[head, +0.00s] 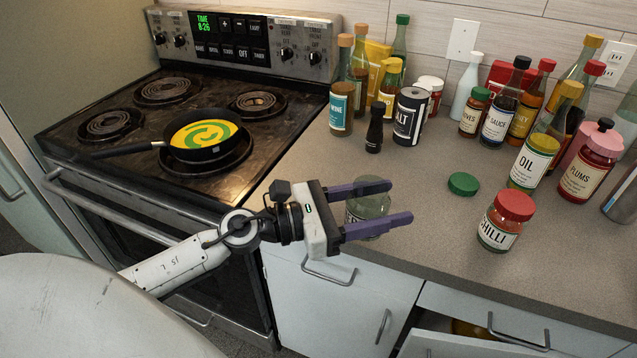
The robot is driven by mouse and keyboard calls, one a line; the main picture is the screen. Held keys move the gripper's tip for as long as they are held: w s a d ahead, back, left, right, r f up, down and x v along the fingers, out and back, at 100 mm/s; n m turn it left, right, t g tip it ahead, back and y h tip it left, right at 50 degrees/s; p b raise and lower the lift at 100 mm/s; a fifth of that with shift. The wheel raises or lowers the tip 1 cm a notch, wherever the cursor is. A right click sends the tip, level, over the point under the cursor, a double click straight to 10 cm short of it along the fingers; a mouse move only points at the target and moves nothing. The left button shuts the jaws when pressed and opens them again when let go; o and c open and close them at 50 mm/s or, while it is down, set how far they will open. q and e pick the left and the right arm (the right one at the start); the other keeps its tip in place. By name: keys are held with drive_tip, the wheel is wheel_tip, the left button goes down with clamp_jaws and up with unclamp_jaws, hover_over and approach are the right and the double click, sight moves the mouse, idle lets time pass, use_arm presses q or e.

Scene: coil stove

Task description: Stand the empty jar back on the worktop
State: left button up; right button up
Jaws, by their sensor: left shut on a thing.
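The clear glass jar (368,207) looks empty and roughly upright. It is between the two purple fingers of my left gripper (399,202), which is shut on it. The jar is at the front left edge of the grey worktop (420,240); I cannot tell whether its base touches the surface. The fingers cover part of its sides. A green lid (463,184) lies flat on the worktop to the right of the jar. My right gripper is not in view.
A red-lidded chilli jar (500,221) stands right of the lid. Several bottles and jars crowd the back, including a salt container (409,115). Left is the coil stove (130,185) with a frying pan (203,135) holding yellow-green food. A drawer (465,345) below is open.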

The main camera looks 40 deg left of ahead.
use_arm(q)
drive_tip(key=w+a+r+n+t+y, duration=0.2)
drive_tip(key=w+a+r+y, duration=0.15)
drive_tip(key=a, duration=0.45)
drive_tip(key=w+a+r+n+t+y, duration=0.1)
drive_tip(key=w+a+r+n+y, duration=0.1)
drive_tip(key=w+a, duration=0.4)
drive_tip(key=f, duration=0.1)
drive_tip(key=a+f+b, duration=0.1)
drive_tip(key=f, duration=0.1)
drive_tip(key=s+f+b, duration=0.1)
drive_tip(key=f, duration=0.1)
drive_tip(key=shift+a, duration=0.25)
drive_tip(key=shift+f+b, duration=1.25)
drive_tip(key=shift+f, duration=1.2)
drive_tip(key=shift+r, duration=0.1)
drive_tip(key=o, duration=0.8)
drive_tip(key=shift+f, duration=0.2)
drive_tip(key=o, duration=0.4)
